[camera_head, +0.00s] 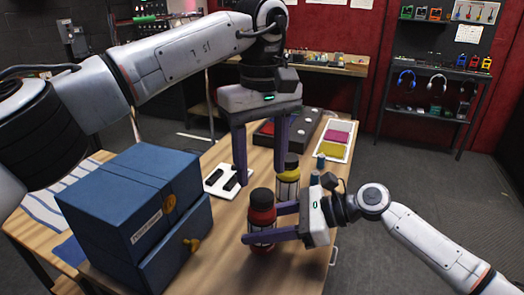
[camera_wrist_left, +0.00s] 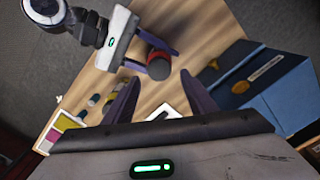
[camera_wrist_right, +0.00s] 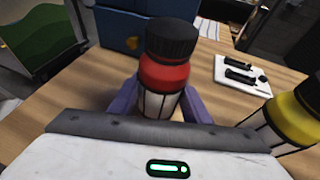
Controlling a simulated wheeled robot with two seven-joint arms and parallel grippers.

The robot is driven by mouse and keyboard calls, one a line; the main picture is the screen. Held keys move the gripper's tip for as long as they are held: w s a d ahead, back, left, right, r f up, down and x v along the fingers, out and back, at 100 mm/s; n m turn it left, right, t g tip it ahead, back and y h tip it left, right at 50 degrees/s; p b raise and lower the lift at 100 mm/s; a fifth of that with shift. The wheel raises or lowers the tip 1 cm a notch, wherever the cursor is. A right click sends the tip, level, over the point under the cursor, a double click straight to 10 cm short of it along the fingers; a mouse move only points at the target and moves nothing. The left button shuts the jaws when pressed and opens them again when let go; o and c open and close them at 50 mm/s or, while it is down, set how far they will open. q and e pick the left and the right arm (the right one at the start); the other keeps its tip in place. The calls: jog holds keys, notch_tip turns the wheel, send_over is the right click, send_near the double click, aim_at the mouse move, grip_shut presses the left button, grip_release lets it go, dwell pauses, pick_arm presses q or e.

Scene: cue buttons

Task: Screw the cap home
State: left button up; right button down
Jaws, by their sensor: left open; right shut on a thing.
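A bottle with a red shoulder (camera_head: 262,216) and a black cap (camera_head: 262,197) stands upright near the middle of the table. In the right wrist view the black cap (camera_wrist_right: 171,38) sits on top of the red part (camera_wrist_right: 163,76); I cannot tell how tightly it is seated. My right gripper (camera_head: 262,225) is shut on the bottle's body, below the red part. My left gripper (camera_head: 261,168) is open and empty, pointing down, higher than the bottle and behind it. In the left wrist view the bottle's red part (camera_wrist_left: 158,70) shows beyond the left fingertips, not between them.
A blue box (camera_head: 135,205) with a yellow knob stands left of the bottle. A yellow-topped bottle (camera_head: 288,172) stands close behind. Further back are a white tray (camera_head: 213,189) with black pieces, a dark box (camera_head: 268,137) and a coloured card (camera_head: 348,127).

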pick_arm(q)
jog(key=n, duration=0.7)
jog(key=shift+r, duration=0.2)
jog(key=n, duration=0.4)
jog(key=shift+r, duration=0.1)
jog(key=n, duration=0.6)
jog(key=shift+r+n, duration=0.2)
jog(key=shift+n, duration=0.1)
jog(key=n, duration=0.4)
jog(key=shift+r, duration=0.15)
jog(key=n, duration=0.4)
jog(key=shift+r+n, duration=0.1)
jog(key=shift+n, duration=0.3)
jog(key=n, duration=0.6)
jog(key=shift+r, duration=0.15)
jog(key=n, duration=0.6)
jog(key=shift+r+n, duration=0.2)
jog(key=shift+n, duration=0.1)
jog(key=n, duration=0.4)
jog(key=shift+d+r+n, duration=0.1)
jog(key=shift+n, duration=0.2)
